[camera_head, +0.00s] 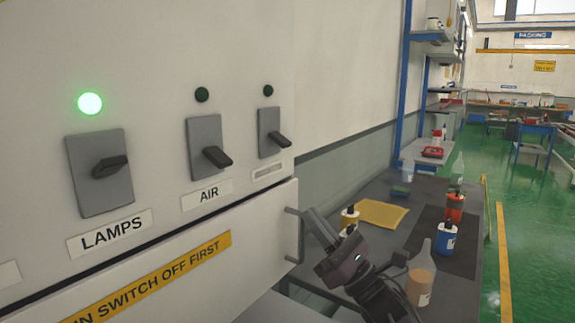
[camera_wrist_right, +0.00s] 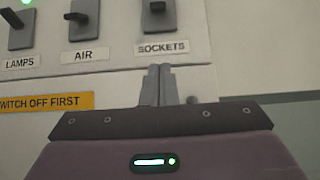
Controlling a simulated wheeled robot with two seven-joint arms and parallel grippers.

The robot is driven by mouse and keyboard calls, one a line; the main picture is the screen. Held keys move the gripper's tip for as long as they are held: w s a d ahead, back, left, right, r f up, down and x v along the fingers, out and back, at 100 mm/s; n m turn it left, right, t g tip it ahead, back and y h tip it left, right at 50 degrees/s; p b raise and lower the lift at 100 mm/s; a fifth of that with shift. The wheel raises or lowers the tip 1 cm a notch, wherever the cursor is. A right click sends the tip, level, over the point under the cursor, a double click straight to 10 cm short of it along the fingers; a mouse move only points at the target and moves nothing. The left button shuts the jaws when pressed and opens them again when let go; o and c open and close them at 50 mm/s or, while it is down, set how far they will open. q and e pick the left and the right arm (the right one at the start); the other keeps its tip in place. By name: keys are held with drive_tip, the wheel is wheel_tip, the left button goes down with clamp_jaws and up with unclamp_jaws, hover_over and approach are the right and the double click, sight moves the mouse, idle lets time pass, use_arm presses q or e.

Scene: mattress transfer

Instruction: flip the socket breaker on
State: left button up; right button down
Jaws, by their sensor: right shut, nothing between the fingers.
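The socket breaker (camera_head: 272,131) is the rightmost switch on the light panel. Its dark lever (camera_head: 280,139) juts out, and the lamp (camera_head: 268,90) above it is unlit. In the right wrist view the breaker (camera_wrist_right: 158,14) is at the top edge, over its SOCKETS label (camera_wrist_right: 164,48). My right gripper (camera_head: 316,226) is below and to the right of the breaker in the head view. Its fingers (camera_wrist_right: 158,85) are shut and empty, appearing just below the label and apart from the lever. My left gripper is not in view.
The LAMPS breaker (camera_head: 99,171) has a lit green lamp (camera_head: 90,103). The AIR breaker (camera_head: 208,146) has a dark lamp. A metal handle (camera_head: 301,236) stands out near my right gripper. A workbench (camera_head: 460,295) with bottles and a yellow cloth (camera_head: 382,214) lies right.

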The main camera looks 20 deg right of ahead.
sight(280, 140)
drive_tip(key=p+x, duration=0.5)
drive_tip(key=x, duration=0.5)
drive_tip(key=shift+d+r, duration=0.1)
drive_tip(key=shift+r, duration=0.05)
drive_tip(key=r, duration=0.1)
drive_tip(key=p, duration=0.1)
drive_tip(key=r+p, duration=0.1)
drive_tip(key=shift+s+d+r, duration=0.3)
drive_tip(key=shift+s, duration=0.1)
drive_tip(key=shift+s+d+r+p, duration=0.2)
drive_tip(key=shift+r+p, duration=0.05)
drive_tip(key=shift+p, duration=0.15)
drive_tip(key=shift+s+d+r+g, duration=0.1)
drive_tip(key=shift+s+r+g, duration=0.1)
drive_tip(key=shift+g, duration=0.1)
